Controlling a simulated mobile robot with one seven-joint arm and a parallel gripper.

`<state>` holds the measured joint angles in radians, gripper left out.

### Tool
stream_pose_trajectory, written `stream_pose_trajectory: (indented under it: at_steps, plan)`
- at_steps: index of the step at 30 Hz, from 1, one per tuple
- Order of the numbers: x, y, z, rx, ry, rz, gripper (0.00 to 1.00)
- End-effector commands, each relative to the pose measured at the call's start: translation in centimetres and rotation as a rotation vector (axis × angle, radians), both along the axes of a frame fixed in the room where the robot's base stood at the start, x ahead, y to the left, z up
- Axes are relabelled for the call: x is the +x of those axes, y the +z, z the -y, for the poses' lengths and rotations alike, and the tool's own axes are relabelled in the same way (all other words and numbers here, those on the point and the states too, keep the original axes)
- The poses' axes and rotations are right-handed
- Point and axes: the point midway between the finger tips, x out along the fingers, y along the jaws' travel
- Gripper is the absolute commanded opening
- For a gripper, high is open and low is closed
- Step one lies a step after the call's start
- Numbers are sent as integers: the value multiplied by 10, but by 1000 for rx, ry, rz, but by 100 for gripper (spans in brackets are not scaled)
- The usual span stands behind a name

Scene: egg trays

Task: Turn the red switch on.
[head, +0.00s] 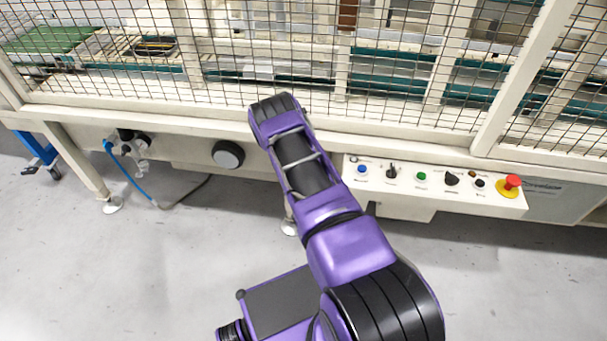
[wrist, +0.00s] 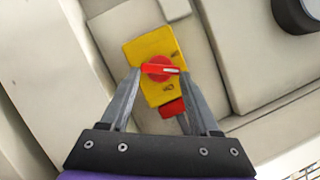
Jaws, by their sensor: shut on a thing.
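The red switch (wrist: 158,76) shows in the wrist view, a round red knob with a bar handle on a yellow plate (wrist: 146,47). Its handle lies nearly crosswise in the picture, tilted slightly against the plate's edges. My gripper (wrist: 160,71) has one fingertip at each end of the handle and is shut on it. A red piece (wrist: 172,107) sits at the lower edge of the plate, partly beside the right finger. The small marks on the plate are too blurred to read. In the head view my arm hides the switch and my gripper.
A control box (head: 385,203) with several buttons and a red emergency stop (head: 512,182) is right of my arm. A round black knob (head: 228,154) is to its left. Wire mesh fencing (head: 400,60) rises behind. The grey floor (head: 130,270) at left is mostly clear.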

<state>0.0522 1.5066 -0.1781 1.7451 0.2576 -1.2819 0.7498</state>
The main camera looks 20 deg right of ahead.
Motion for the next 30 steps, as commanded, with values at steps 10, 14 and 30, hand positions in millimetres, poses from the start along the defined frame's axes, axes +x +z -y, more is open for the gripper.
stream_pose_trajectory:
  at_steps: [10,14,30]
  plan:
    - [-4,-4,5,275,-5,185,7]
    - [-5,-6,6,377,-6,254,7]
    - [-6,-13,7,756,-3,511,7]
